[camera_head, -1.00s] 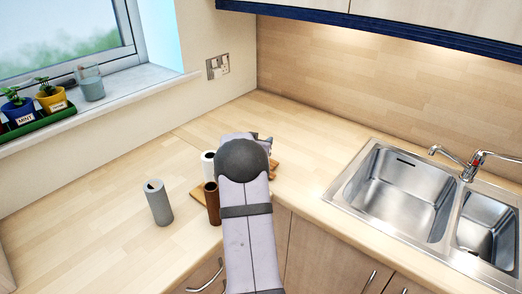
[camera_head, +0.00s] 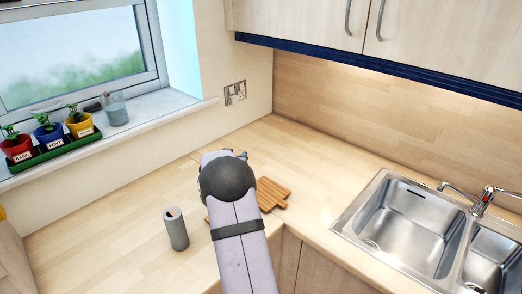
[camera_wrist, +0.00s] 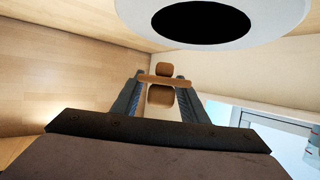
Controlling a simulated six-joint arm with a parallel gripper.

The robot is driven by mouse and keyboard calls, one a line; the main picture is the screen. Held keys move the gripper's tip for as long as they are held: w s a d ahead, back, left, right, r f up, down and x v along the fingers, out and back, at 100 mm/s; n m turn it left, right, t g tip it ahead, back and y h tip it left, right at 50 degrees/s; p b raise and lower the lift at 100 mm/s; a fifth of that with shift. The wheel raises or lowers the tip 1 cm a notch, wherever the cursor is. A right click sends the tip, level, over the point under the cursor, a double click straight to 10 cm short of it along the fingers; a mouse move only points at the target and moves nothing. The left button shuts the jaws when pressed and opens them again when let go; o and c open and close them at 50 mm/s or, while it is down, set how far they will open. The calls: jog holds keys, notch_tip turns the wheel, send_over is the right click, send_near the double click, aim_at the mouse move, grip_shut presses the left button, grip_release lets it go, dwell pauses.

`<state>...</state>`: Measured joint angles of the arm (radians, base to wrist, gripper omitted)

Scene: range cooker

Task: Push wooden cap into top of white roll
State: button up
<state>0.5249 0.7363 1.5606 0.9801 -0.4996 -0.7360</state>
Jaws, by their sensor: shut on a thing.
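My gripper (camera_wrist: 160,82) is shut on a brown wooden cap (camera_wrist: 160,95), which sits between the two fingers in the wrist view. The white roll (camera_wrist: 276,22) shows at the top of the wrist view as a white ring around a dark open hole. The cap is apart from the hole in the picture; how far apart in depth I cannot tell. In the head view my arm hides the cap, the white roll and the fingers.
A grey roll (camera_head: 178,235) stands upright on the counter (camera_head: 120,225), left of my arm. A wooden board (camera_head: 275,193) lies partly behind my arm. The sink (camera_head: 400,225) is at right. Potted plants (camera_head: 50,132) line the windowsill.

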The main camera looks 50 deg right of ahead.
jog(key=w+a+r+t+p, duration=0.1)
jog(key=w+a+r+p, duration=0.15)
jog(key=a, duration=0.35)
jog(key=w+a+r+p, duration=0.1)
jog(key=w+a+p, duration=0.25)
jog(key=a, duration=0.25)
jog(key=s+d+r+m+g+h, duration=0.1)
jog(key=s+d+m+g, duration=0.1)
jog(key=s, duration=0.4)
jog(key=s+d+m+g+h+p, duration=0.1)
jog(key=s+d+m+g, duration=0.1)
jog(key=s+m+g, duration=0.3)
jog(key=shift+s+d+r+g, duration=0.35)
jog(key=shift+s+g, duration=0.45)
jog(key=shift+s, duration=0.35)
notch_tip(320, 180, down, 6)
jog(key=b, duration=0.5)
jog(key=shift+r, duration=0.15)
jog(key=shift+a+p, duration=0.1)
jog(key=shift+p, duration=0.45)
jog(key=shift+f+b, duration=0.3)
jog(key=shift+f, duration=0.25)
jog(key=o, duration=0.7)
jog(key=shift+o, duration=0.2)
